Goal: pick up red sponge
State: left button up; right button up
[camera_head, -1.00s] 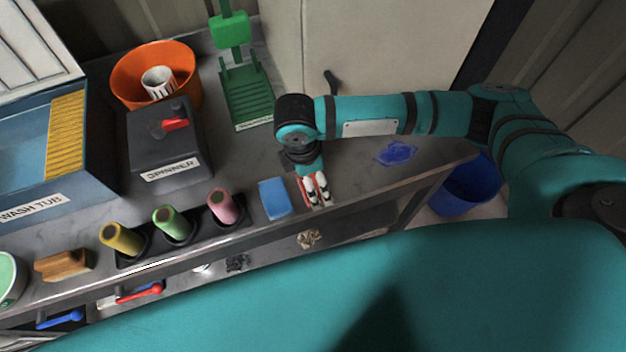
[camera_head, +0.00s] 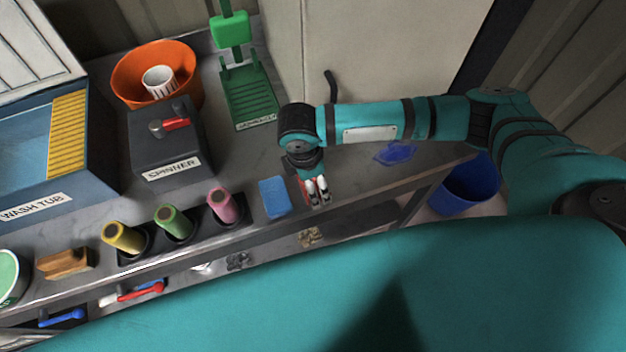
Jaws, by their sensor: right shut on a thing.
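The red sponge (camera_head: 303,188) lies at the front edge of the grey bench, just right of a blue sponge. Only a thin red strip of it shows beside the fingers. My right gripper (camera_head: 318,194) points down over it, with its white-tipped fingers shut on it. The hand hides most of the sponge. I cannot tell whether it is clear of the bench top. My left gripper is not in view.
The blue sponge (camera_head: 274,197) lies close to the left of the gripper. Pink (camera_head: 222,203), green and yellow rollers stand further left. A blue cloth (camera_head: 396,153) lies to the right. A blue bucket (camera_head: 466,186) stands beyond the bench's right end.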

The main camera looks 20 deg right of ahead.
aim_at(315, 181)
jog(key=shift+r, duration=0.1)
jog(key=shift+r+b, duration=0.3)
jog(key=shift+r, duration=0.25)
notch_tip(315, 181, up, 2)
jog(key=shift+r+b, duration=0.1)
jog(key=shift+b, duration=0.4)
jog(key=s+a+b, duration=0.1)
jog(key=s+a, duration=0.3)
jog(key=s, duration=0.3)
jog(key=s+a+r+b, duration=0.1)
jog(key=s+a+b, duration=0.1)
jog(key=s+a, duration=0.2)
jog(key=s, duration=0.3)
jog(key=shift+r, duration=0.25)
jog(key=shift+w, duration=0.1)
